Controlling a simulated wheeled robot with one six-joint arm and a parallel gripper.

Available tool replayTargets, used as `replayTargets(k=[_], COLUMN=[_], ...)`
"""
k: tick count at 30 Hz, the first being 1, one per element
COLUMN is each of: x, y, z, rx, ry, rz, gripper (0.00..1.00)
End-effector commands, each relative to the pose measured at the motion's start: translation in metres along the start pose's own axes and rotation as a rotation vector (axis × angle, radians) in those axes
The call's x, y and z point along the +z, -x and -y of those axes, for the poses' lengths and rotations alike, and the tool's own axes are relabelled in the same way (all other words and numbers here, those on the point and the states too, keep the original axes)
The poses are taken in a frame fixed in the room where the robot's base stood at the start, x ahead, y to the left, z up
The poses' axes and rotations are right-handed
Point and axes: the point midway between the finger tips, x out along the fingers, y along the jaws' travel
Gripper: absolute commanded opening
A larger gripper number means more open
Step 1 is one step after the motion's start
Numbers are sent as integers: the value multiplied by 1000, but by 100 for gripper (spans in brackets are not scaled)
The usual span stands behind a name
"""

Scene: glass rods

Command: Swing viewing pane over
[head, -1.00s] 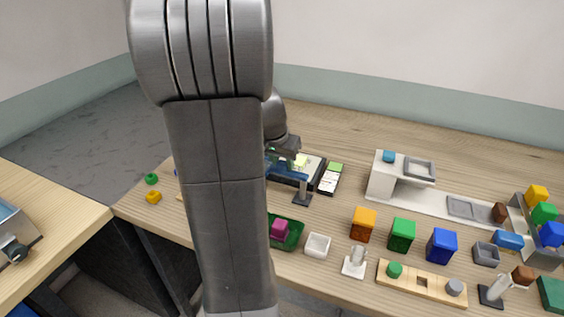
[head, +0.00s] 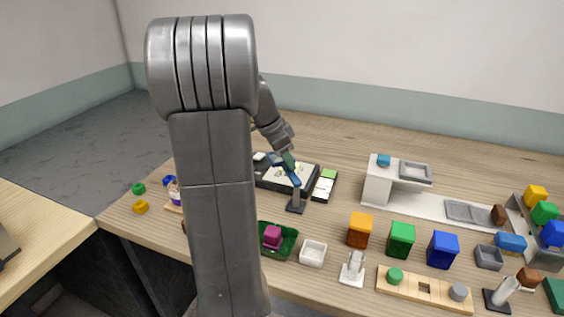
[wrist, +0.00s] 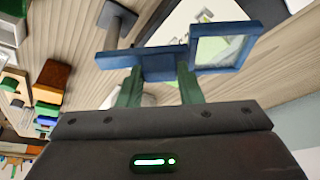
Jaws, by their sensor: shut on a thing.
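The viewing pane is a square clear pane in a blue frame (wrist: 252,38) on a blue bar (wrist: 148,66). My gripper (wrist: 158,78) has its green fingers shut on that bar, beside the frame. In the head view the blue bar (head: 290,177) is tilted and joins a post on a dark stand (head: 296,207). My gripper (head: 284,158) is at the bar's upper end there, and the framed pane is hard to make out. A dark tray (head: 272,184) with a pale sheet lies behind the stand.
A card with a green patch (head: 329,174) lies right of the tray. A green tray (head: 292,243) with a magenta cube and a white dish (head: 313,253) are in front. Orange (head: 358,230), green and blue blocks stand to the right. My arm hides part of the table.

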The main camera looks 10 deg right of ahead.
Motion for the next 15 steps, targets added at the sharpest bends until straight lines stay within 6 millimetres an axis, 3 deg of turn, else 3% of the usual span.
replayTargets(k=[15], x=[-12], y=[-4], z=[1], rx=[72], ry=[-181], rz=[0], gripper=[0])
